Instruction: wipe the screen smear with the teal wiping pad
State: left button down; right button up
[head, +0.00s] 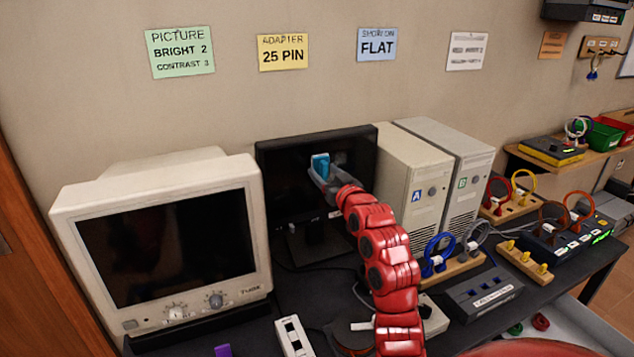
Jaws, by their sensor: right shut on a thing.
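The teal wiping pad (320,167) is held in my right gripper (322,176), in front of the upper part of the black flat screen (285,165). I cannot tell whether the pad touches the glass. The right gripper is shut on the pad, and its red arm rises from the bottom of the view, covering part of the screen's right side. No smear can be made out on the flat screen or on the dark glass of the beige CRT monitor (165,240). My left gripper is not in view.
Two beige computer towers, A (405,190) and B (470,175), stand right of the flat screen. Cable coils on wooden holders and a grey switch box (484,293) are on the right of the dark table. A small white box (293,337) lies at the front.

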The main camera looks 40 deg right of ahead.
aim_at(349, 160)
jog(key=d+b, duration=0.2)
jog(key=s+d+b, duration=0.1)
jog(key=d+b, duration=0.1)
jog(key=d, duration=0.1)
jog(key=shift+s, duration=0.2)
jog(key=d+b, duration=0.2)
jog(key=b, duration=0.1)
jog(key=shift+s+d+f, duration=0.2)
jog(key=shift+s, duration=0.05)
jog(key=shift+d+b, duration=0.4)
jog(key=shift+s+d+r, duration=0.1)
jog(key=shift+d+r, duration=0.1)
jog(key=shift+r, duration=0.05)
jog(key=shift+s, duration=0.1)
